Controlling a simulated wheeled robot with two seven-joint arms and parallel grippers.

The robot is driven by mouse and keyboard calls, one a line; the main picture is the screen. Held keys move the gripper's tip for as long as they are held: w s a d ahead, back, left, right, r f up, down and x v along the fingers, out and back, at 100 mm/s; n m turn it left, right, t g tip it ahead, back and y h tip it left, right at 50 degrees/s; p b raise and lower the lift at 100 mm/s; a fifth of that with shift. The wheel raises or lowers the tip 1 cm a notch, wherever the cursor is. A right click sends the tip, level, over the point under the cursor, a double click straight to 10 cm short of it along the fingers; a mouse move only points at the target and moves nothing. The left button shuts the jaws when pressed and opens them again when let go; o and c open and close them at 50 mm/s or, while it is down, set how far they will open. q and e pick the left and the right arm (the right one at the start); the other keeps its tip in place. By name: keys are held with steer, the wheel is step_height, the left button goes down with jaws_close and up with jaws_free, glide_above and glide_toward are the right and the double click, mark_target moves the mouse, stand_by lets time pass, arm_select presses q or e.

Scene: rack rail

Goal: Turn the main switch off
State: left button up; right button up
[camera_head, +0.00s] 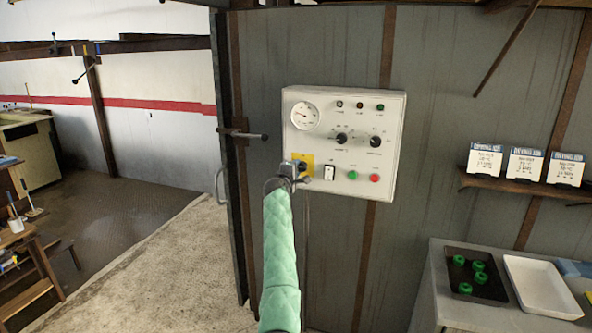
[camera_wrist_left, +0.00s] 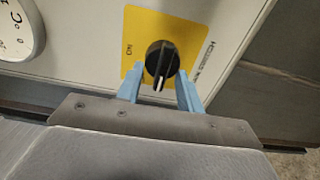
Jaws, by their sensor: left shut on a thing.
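The white control panel (camera_head: 345,112) is mounted on the grey metal wall. The main switch is a black rotary knob (camera_wrist_left: 161,62) on a yellow plate (camera_head: 306,158) at the panel's lower left. The gripper hides most of the knob in the head view. My right gripper is not in view.
The panel also has a round gauge (camera_head: 306,115), two black selector knobs, a white rocker switch (camera_head: 329,173), a green button (camera_head: 352,175) and a red button (camera_head: 375,178). A shelf with cards (camera_head: 526,163) and a bench with trays (camera_head: 541,286) stand right.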

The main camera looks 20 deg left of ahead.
arm_select(q)
steer(key=shift+f, duration=0.1)
steer(key=o, duration=1)
steer(key=shift+s+a+b, duration=0.15)
steer(key=shift+s+b, duration=1.4)
steer(key=shift+s, duration=2.35)
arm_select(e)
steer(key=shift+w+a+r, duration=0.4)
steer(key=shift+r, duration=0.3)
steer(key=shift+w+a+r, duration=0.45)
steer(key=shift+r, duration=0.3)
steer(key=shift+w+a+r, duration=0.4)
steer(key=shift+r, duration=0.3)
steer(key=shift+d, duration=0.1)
